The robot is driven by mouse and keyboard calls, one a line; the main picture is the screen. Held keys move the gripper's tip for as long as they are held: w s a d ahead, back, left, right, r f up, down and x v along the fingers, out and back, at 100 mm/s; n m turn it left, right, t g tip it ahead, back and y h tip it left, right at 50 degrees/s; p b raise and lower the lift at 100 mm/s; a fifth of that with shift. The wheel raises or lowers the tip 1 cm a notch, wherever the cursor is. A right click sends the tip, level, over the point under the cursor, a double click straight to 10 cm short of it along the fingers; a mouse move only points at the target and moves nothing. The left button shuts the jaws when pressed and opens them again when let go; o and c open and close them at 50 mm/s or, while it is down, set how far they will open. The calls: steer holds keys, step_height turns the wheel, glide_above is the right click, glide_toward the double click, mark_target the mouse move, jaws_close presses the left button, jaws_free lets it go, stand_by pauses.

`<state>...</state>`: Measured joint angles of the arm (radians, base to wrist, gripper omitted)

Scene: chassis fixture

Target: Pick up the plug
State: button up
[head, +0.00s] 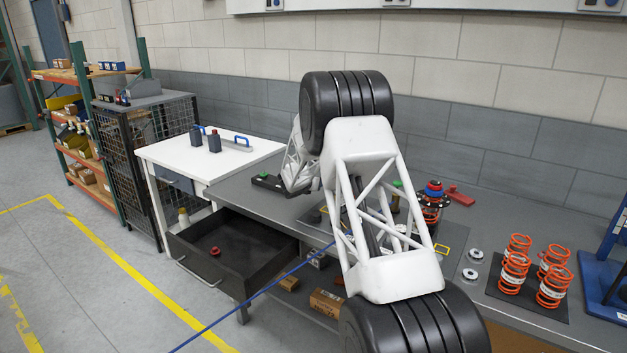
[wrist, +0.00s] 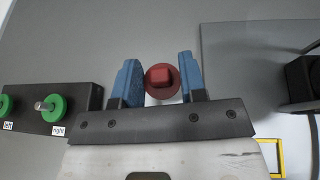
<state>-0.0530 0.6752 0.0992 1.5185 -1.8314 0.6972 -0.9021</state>
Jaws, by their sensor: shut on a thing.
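The plug (wrist: 161,80) is red, with a square top on a round flange. In the wrist view it sits between the two blue fingers of my gripper (wrist: 157,70), which is shut on it. The plug's underside is hidden, and I cannot tell whether it touches the grey surface beneath. In the head view my own arm hides the gripper and the held plug.
A black block (wrist: 85,97) with green knobs and left/right labels is left of the gripper. An open drawer (head: 270,259) holds a small red piece (head: 215,251). Orange springs (head: 515,270) stand at right on the grey bench (head: 500,232). A blue line crosses the front.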

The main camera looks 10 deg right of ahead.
steer(key=shift+s+a+r, duration=0.1)
steer(key=shift+s+r, duration=0.05)
steer(key=shift+s, duration=1.35)
steer(key=shift+s+a+r, duration=0.1)
steer(key=shift+s, duration=1.4)
steer(key=shift+s+r, duration=0.15)
steer(key=shift+s, duration=1.35)
steer(key=shift+r, duration=0.15)
